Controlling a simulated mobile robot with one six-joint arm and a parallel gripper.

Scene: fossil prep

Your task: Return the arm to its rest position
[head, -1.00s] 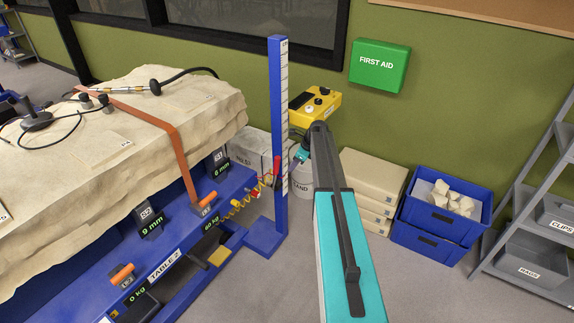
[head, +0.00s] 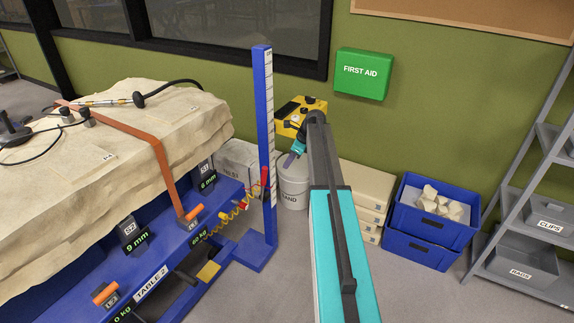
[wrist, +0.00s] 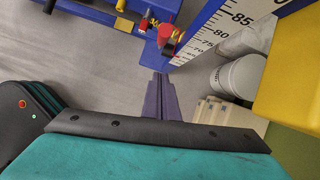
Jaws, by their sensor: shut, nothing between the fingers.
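My arm, teal with a dark grey link, reaches forward in the middle of the head view. My gripper (head: 288,162) hangs at its far end, pointing down and to the left, small and partly hidden by the arm. In the wrist view my gripper (wrist: 160,98) shows as two purple fingers lying together, with nothing between them. The fingers are above the floor, near the blue measuring post (head: 264,150). The post's scale also shows in the wrist view (wrist: 225,28).
A yellow box (head: 292,110) is close to the arm's end. A white sand bucket (head: 293,190), pale boxes (head: 362,190) and blue crates (head: 425,245) stand by the wall. Table 2's blue frame (head: 150,285) is left, a grey shelf (head: 520,200) right. Floor in front is open.

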